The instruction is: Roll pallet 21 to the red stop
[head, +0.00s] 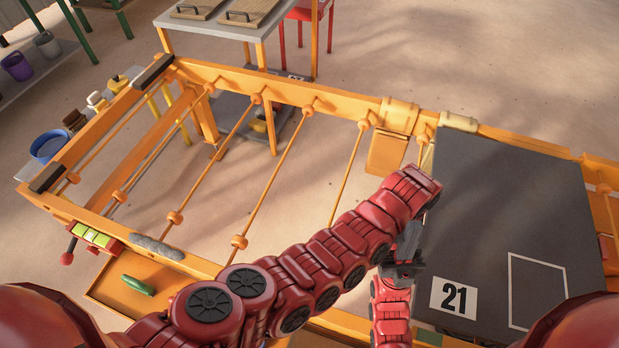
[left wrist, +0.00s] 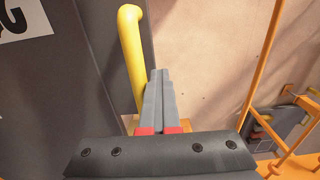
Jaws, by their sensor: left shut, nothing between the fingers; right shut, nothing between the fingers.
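Pallet 21 is a dark grey slab (head: 520,215) on the right part of the orange roller frame, with its "21" label (head: 454,298) at the near left corner. A yellow handle (left wrist: 132,55) stands at the pallet's side in the left wrist view. My left gripper (left wrist: 158,75) is shut and empty, close beside this handle; I cannot tell whether they touch. In the head view my left arm hides it. My right gripper (head: 410,240) is shut and empty near the pallet's left edge. A red part (head: 606,246) shows past the pallet's right edge; I cannot tell whether it is the stop.
The orange frame (head: 255,75) has bare rods with small rollers left of the pallet. Dark blocks (head: 152,70) sit at its left end. A control box with green buttons (head: 95,237) and a red-knobbed lever (head: 66,258) is at the near left. A grey table (head: 240,30) stands behind.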

